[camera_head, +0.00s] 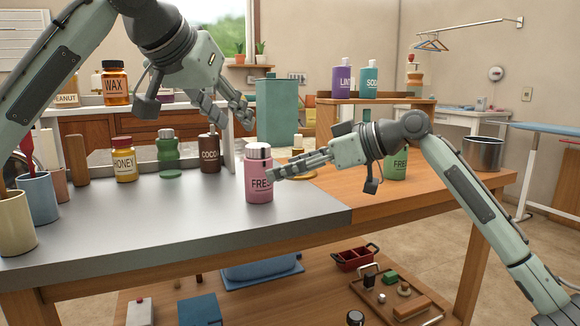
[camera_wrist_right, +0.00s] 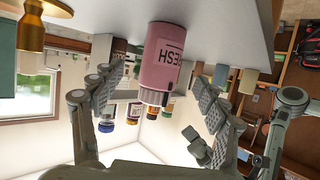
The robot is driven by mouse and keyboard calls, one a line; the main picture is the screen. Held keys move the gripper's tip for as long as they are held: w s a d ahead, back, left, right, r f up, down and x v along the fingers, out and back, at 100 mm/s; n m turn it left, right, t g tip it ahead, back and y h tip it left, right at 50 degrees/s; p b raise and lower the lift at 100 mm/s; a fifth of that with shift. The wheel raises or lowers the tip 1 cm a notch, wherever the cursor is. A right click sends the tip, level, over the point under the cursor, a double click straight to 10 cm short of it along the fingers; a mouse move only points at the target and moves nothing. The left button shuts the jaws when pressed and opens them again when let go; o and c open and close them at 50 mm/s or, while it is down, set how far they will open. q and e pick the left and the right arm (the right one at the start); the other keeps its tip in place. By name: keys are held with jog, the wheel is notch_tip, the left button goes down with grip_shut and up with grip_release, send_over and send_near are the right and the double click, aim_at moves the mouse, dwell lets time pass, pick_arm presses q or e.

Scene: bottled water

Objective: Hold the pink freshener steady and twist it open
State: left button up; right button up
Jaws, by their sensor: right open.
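The pink freshener (camera_head: 258,182) stands upright on the grey worktop, with a silver cap on top and a label partly reading "FRE". It also shows upside down in the right wrist view (camera_wrist_right: 158,62). My right gripper (camera_head: 280,168) is open at the bottle's right side, fingers pointing left. In the right wrist view its spread fingers (camera_wrist_right: 162,92) lie to either side of the bottle, with gaps visible. My left gripper (camera_head: 238,122) is open and empty, above and left of the bottle's cap, fingers pointing down and right.
Behind and left stand a brown cocoa bottle (camera_head: 209,154), a green bottle (camera_head: 167,148) and a honey jar (camera_head: 123,166). Cups (camera_head: 15,226) line the left edge. A green bottle (camera_head: 396,168) and metal pot (camera_head: 483,155) stand right. The front worktop is clear.

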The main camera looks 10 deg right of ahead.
aim_at(257, 176)
jog(key=shift+x, duration=3.8)
jog(key=shift+s, duration=0.1)
jog(key=shift+c, duration=0.5)
jog(key=c, duration=1.3)
jog(key=o, duration=0.7)
jog(key=shift+c, duration=0.2)
jog(key=c, duration=0.4)
jog(key=shift+c, duration=0.2)
